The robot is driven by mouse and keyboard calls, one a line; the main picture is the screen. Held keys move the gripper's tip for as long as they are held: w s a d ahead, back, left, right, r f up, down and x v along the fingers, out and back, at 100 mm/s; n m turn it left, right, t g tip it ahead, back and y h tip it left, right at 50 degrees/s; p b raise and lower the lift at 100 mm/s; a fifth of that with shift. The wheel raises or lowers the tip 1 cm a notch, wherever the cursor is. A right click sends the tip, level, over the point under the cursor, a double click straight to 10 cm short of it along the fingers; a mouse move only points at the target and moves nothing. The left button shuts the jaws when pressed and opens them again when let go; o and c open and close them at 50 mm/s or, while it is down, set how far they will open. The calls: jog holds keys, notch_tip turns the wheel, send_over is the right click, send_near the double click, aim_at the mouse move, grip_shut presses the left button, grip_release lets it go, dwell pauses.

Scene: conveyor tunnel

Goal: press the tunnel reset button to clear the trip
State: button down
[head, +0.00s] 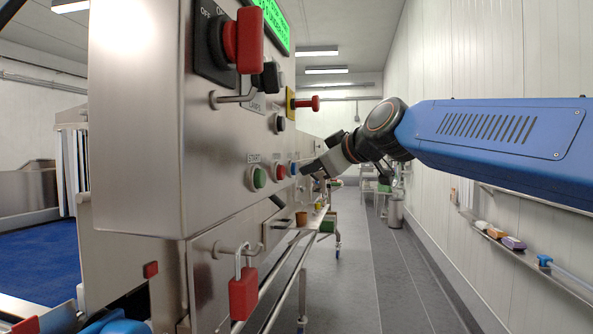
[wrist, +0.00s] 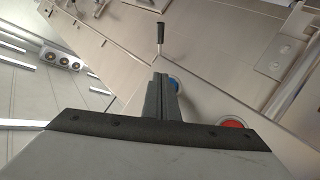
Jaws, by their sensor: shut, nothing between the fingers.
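The steel control panel (head: 140,110) stands at the left of the head view. A blue button (head: 294,168) sits at the right end of a row, beside a red button (head: 280,171) and a green button (head: 258,177). I take the blue one as the reset button, but cannot read its label. My gripper (head: 304,169) is shut and empty, with its tips close in front of the blue button. In the wrist view the shut fingers (wrist: 161,80) partly hide the blue button (wrist: 175,84); the red button (wrist: 231,124) is to the right. I cannot tell whether the tips touch.
A red padlock (head: 243,295) hangs on the lower cabinet, and a red lockout (head: 250,40) covers the panel's switch. A red knob (head: 314,103) juts out above the buttons.

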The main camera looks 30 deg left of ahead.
jog(key=shift+s+a, duration=0.1)
jog(key=shift+a, duration=0.45)
dwell(0.7)
jog(key=shift+d, duration=0.1)
jog(key=shift+w+d, duration=0.2)
jog(key=shift+d, duration=0.65)
jog(key=shift+w+d, duration=0.2)
jog(key=shift+d, duration=0.6)
jog(key=shift+w+d, duration=0.2)
jog(key=shift+d, duration=0.65)
jog(key=shift+w+d, duration=0.2)
jog(key=shift+d, duration=0.6)
